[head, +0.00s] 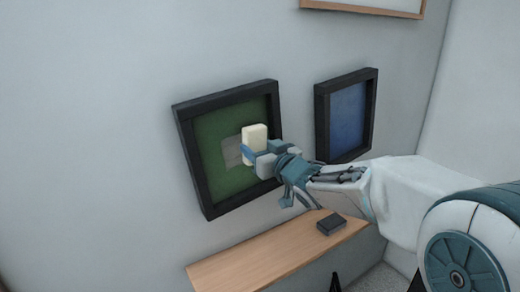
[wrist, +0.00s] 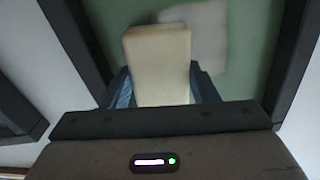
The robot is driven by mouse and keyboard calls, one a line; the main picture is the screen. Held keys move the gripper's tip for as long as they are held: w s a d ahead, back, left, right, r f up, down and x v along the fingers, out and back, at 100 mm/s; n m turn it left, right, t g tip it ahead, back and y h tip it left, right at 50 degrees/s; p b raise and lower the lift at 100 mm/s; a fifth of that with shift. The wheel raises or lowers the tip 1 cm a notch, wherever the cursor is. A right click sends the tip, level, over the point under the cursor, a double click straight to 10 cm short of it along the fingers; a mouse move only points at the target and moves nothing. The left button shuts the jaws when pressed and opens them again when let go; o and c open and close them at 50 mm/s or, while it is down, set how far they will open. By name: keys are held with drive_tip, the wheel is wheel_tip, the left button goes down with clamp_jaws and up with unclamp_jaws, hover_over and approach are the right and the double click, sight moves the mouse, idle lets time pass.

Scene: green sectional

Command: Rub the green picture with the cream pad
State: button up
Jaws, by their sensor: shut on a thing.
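The green picture (head: 213,143) hangs on the wall in a thick black frame, left of centre in the head view. A greyish lighter patch (head: 231,153) shows on its green face. My gripper (head: 258,157) is shut on the cream pad (head: 255,143) and holds it upright in front of the picture, over the right part of the patch. In the wrist view the pad (wrist: 158,62) stands between the blue fingers, with the green surface (wrist: 245,55) and the pale patch (wrist: 207,35) behind it. I cannot tell whether the pad touches the picture.
A blue picture (head: 346,118) in a black frame hangs to the right. A wooden shelf (head: 235,268) runs below the pictures, with a small dark box (head: 331,224) on it. Another wood-framed picture (head: 395,8) is cut off at the top. The wall at left is bare.

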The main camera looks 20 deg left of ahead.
drive_tip(key=shift+w+a, duration=0.45)
drive_tip(key=shift+a, duration=0.05)
drive_tip(key=shift+s+f, duration=0.1)
